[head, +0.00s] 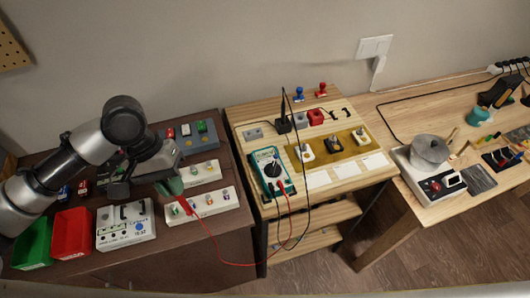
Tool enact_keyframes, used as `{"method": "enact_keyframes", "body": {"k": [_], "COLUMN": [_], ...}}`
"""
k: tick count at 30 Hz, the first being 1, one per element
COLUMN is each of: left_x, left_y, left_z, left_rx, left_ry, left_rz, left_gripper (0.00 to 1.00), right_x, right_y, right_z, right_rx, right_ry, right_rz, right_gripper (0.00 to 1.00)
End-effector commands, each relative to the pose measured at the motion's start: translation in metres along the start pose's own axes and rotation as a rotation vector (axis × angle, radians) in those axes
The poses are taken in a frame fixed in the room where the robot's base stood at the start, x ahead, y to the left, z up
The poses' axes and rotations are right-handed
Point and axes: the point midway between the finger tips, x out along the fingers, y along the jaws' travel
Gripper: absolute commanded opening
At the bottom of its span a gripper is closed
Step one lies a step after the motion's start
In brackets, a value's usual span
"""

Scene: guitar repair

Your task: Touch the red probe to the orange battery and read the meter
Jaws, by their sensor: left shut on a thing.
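My left gripper (172,187) is over the dark table at left, shut on the red probe (185,205). The probe hangs tilted, its tip hidden or too small to see, close to the left end of the front white battery holder (209,207). I cannot tell whether it touches anything. The holder carries several small coloured cells; I cannot tell which is the orange battery. The teal meter (259,158) lies on the middle bench with a dark dial. A red lead runs from it to the probe. Its reading is too small to make out. My right gripper is out of view.
A green bin (33,243), a red bin (71,232) and a white box with a handle (126,236) stand at left. Another white holder (205,181) is behind. The red lead (235,264) sags across the gap between table and bench. A black lead loops beside the meter.

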Motion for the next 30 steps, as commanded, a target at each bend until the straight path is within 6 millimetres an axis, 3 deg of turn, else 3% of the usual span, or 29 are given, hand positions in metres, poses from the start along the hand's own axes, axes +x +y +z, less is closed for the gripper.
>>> {"method": "enact_keyframes", "body": {"k": [15,24,30], "left_x": [-0.001,-0.03,-0.025], "left_y": [0.0,0.015,0.014], "left_z": [-0.001,-0.042,-0.047], "left_rx": [-0.001,-0.005,-0.005], "left_ry": [0.004,0.175,0.189], "left_rz": [0.002,0.102,0.112], "left_gripper": [0.0,0.0,0.0], "right_x": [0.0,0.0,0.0], "right_y": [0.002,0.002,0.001], "right_z": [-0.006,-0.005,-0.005], "right_rx": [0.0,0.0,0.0], "right_ry": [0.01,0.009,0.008], "right_rz": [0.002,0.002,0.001], "right_gripper": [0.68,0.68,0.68]}}
